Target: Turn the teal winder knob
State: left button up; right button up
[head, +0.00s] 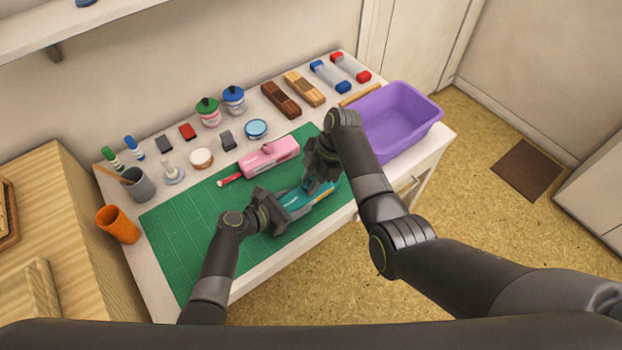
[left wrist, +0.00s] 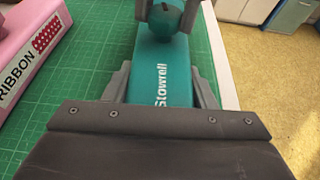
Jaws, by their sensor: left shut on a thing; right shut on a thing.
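A teal device (head: 297,198) with white lettering lies on the green cutting mat, near its front edge. In the left wrist view, its body (left wrist: 160,60) runs away from me between the fingers of my left gripper (left wrist: 162,88), which is shut on it. The round teal winder knob (left wrist: 166,16) sits at its far end, with a dark slot in its top. My right gripper (left wrist: 167,8) has one finger on either side of the knob and is shut on it. In the head view, my right gripper (head: 318,175) hides the knob.
A pink device (head: 270,157) marked RIBBON lies behind the teal one. The green mat (head: 185,245) is clear at left. A purple bin (head: 400,115) stands at right, an orange cup (head: 118,225) at left. Ink bottles, pads and stamps line the back.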

jog(key=shift+m, duration=0.5)
jog(key=shift+s+m+t+y, duration=0.15)
jog(key=shift+m+t, duration=0.4)
jog(key=shift+m, duration=0.7)
jog(key=shift+s+m+t+y, duration=0.15)
jog(key=shift+m+t, duration=0.4)
jog(key=shift+m, duration=0.7)
jog(key=o, duration=1)
jog(key=shift+w, duration=0.1)
jog(key=v, duration=1.2)
jog(key=shift+a, duration=0.1)
